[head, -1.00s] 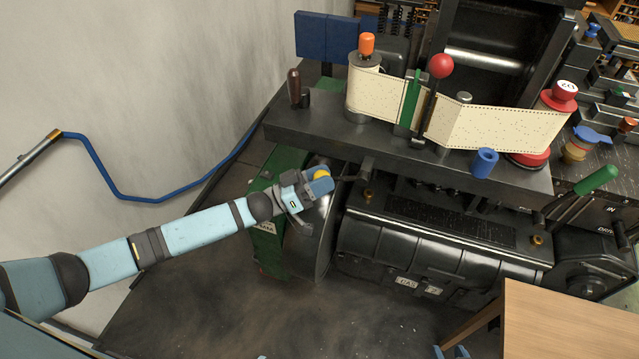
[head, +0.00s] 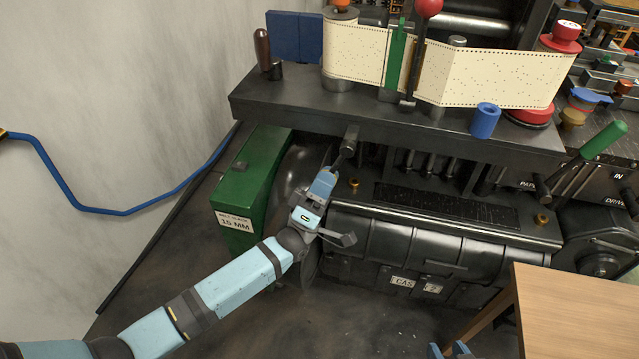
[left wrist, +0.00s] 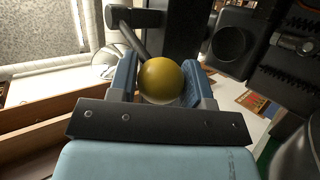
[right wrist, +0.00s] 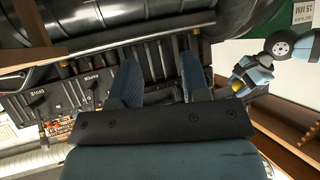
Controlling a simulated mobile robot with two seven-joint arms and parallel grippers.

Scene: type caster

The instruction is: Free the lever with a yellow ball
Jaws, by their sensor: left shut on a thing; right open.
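The yellow ball (left wrist: 160,80) is the knob on a thin dark lever rod (left wrist: 131,40). My left gripper (left wrist: 162,85) is shut around the ball, one blue finger on each side. In the head view my left gripper (head: 324,180) is below and left of the lever's dark pivot (head: 350,140), under the front edge of the machine's top; the ball is hidden there. The right wrist view shows a small part of the ball (right wrist: 238,87) at my left gripper. My right gripper (right wrist: 160,80) is open and empty, facing the machine's underside and lettered panel.
A green box marked 15 MM (head: 245,180) stands left of my left gripper. The dark ribbed casing (head: 430,245) lies to its right. A green-handled lever (head: 603,141) is at the far right. A wooden table (head: 575,310) fills the lower right corner.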

